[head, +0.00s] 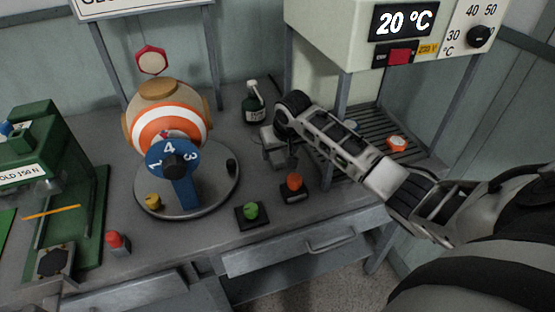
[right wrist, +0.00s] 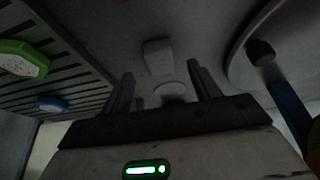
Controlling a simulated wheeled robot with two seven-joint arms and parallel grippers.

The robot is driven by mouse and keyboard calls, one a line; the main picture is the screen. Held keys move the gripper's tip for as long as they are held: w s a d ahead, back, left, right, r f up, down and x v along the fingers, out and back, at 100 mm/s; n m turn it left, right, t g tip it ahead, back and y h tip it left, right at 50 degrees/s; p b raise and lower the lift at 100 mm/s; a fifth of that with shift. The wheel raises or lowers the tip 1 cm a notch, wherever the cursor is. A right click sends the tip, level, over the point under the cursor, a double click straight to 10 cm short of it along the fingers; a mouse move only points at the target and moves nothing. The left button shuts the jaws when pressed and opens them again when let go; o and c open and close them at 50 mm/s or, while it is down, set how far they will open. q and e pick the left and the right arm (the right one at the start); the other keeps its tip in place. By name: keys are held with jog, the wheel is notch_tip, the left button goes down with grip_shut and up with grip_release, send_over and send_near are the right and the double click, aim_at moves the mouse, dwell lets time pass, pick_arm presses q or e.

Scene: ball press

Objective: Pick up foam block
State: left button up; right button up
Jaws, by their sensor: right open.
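In the right wrist view a small pale block (right wrist: 157,55) lies on the grey bench, a little beyond the fingertips; I cannot tell for sure that it is the foam block. A pale round piece (right wrist: 172,91) shows between the fingers. In the head view my right gripper (head: 280,158) points down over the bench, between the turntable and the slatted rack, and hides what is under it. Its two fingers (right wrist: 158,85) stand apart in the right wrist view, with no object clearly gripped. My left gripper is not in view.
A striped ball (head: 170,118) sits on a round turntable (head: 215,195) to the left. A dark bottle (head: 253,105) stands behind the gripper. Green (head: 250,211) and orange (head: 294,183) buttons are in front. The slatted rack (head: 410,155) stands right, the green press (head: 90,215) far left.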

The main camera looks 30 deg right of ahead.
aim_at(278, 156)
jog(key=shift+x, duration=1.7)
jog(key=shift+w, duration=0.1)
jog(key=c, duration=1.1)
jog(key=shift+o, duration=0.2)
